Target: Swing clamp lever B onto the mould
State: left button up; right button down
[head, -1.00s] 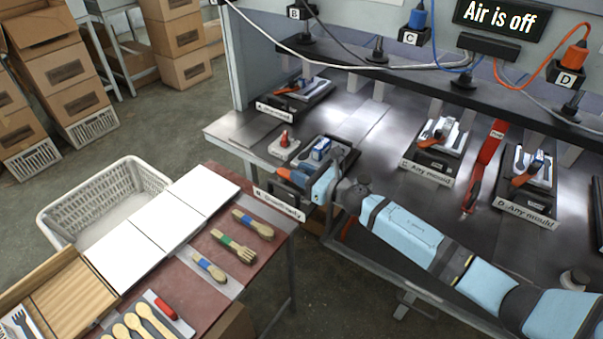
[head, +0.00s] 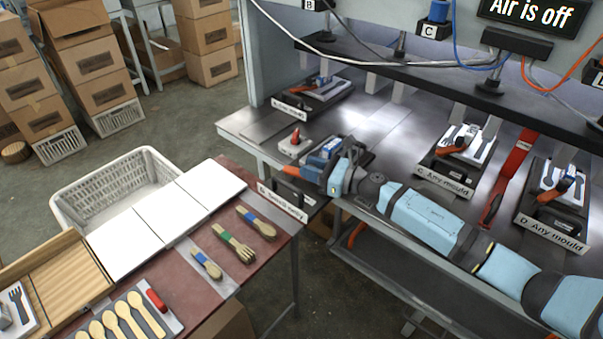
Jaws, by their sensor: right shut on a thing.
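Station B is at the near left corner of the steel press bench, behind its white label (head: 283,200). Its blue clamp body (head: 328,149) stands on a dark base. The orange clamp lever B (head: 311,174) shows at the left of my right gripper (head: 325,176), which is shut on it. My pale blue right arm comes in from the right and covers much of the station. The mould and the lever's contact with it are hidden. My left gripper is out of view.
A grey box with a red button (head: 296,143) sits just behind station B. A table (head: 190,285) with wooden cutlery lies front left.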

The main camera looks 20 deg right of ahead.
jog(key=c, duration=0.9)
grip_release()
jog(key=shift+a, duration=0.1)
jog(key=shift+b+v, duration=1.1)
jog(key=shift+v, duration=5.8)
jog(key=shift+r, duration=0.1)
